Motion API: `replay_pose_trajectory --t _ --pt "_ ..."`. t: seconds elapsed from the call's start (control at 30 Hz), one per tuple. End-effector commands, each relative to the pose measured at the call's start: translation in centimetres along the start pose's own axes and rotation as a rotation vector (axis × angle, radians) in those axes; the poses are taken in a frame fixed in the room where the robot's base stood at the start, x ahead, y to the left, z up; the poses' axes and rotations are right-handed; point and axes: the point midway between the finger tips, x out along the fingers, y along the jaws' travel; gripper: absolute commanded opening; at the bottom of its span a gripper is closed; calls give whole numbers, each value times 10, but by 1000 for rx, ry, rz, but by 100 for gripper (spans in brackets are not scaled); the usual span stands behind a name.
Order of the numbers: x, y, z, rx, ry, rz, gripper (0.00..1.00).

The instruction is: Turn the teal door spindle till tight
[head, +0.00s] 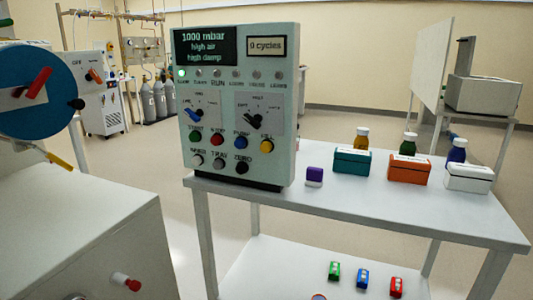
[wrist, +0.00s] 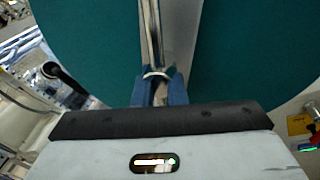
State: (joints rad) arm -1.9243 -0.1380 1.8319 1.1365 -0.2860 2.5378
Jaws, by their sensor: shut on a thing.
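In the wrist view a large round teal door (wrist: 90,40) fills most of the picture. A grey metal bar (wrist: 152,25) runs up across its middle, and a broader pale strip (wrist: 183,30) lies beside it. My gripper (wrist: 158,80) has blue fingers close together at the lower end of the bar, in front of the door. They are shut on a part of the teal door spindle; a small pale curved edge shows between them. The rest of the held part is hidden by the fingers and my gripper body. The teal door and my gripper are not in the head view.
A black handle (wrist: 62,75) stands at the door's left edge. In the head view a blue round door (head: 40,95) with a red handle is at the left. A control box (head: 238,105) reading 1000 mbar, high air, high clamp stands on a table (head: 340,190). Open floor lies behind.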

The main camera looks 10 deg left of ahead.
Motion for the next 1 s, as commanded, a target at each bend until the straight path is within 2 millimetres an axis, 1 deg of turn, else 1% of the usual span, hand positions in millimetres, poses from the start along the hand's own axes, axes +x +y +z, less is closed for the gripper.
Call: replay_pose_trajectory --t 0.03,0.4,0.43,0.63,0.87,1.0 --pt "0 2 5 8 -9 4 0" --pt "0 -3 9 14 -17 -7 0" --pt "0 -4 10 14 -18 -8 12" --pt "1 -5 8 12 -15 -10 29" --pt "0 -6 6 11 -13 -11 30" --pt "-8 -6 6 11 -12 -10 30"
